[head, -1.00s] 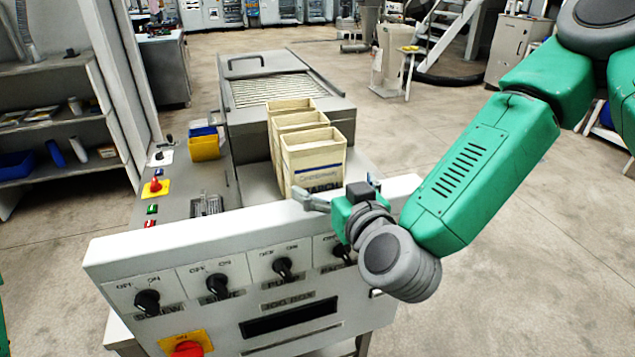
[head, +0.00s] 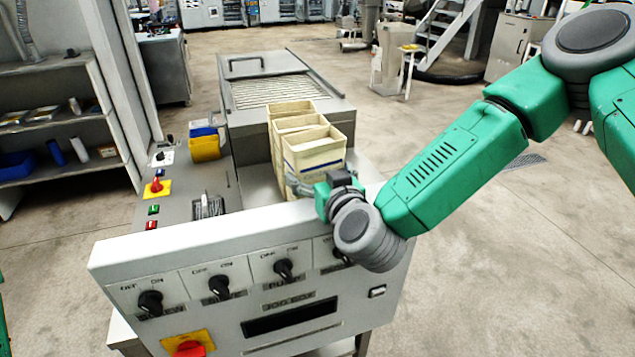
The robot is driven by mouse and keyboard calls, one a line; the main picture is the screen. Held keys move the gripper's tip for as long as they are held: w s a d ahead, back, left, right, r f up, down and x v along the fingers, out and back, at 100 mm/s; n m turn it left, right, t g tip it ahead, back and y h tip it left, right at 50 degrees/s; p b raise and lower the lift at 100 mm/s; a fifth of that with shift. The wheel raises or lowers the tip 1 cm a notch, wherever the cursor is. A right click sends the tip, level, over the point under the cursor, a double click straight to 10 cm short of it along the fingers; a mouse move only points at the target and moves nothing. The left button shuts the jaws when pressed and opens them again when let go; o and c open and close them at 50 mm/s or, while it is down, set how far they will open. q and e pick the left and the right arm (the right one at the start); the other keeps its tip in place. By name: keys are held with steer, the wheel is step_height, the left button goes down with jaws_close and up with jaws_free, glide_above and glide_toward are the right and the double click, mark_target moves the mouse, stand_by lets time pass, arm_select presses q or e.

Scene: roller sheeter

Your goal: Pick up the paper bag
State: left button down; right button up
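Several open-topped cream paper bags stand upright in a row on the steel surface of the machine. The nearest paper bag (head: 314,156) has dark print on its front, and its lower front is partly hidden by my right gripper. My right gripper (head: 322,184) is just in front of this bag, low on it. Its fingers are spread, with the left finger near the bag's left edge. I cannot tell whether they touch the bag. My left gripper is out of view.
The machine's white control panel (head: 212,255) with black knobs and a red button (head: 189,349) stands directly below my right gripper.

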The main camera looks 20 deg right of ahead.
mark_target(315, 135)
steer(key=shift+a+r, duration=0.15)
steer(key=shift+a, duration=0.05)
steer(key=shift+w+a, duration=0.1)
steer(key=shift+a, duration=0.25)
steer(key=shift+a+r, duration=0.15)
steer(key=shift+r, duration=0.05)
step_height(315, 135, up, 10)
steer(key=shift+d+f, duration=0.15)
steer(key=shift+d, duration=0.05)
steer(key=shift+d, duration=0.15)
stand_by(0.6)
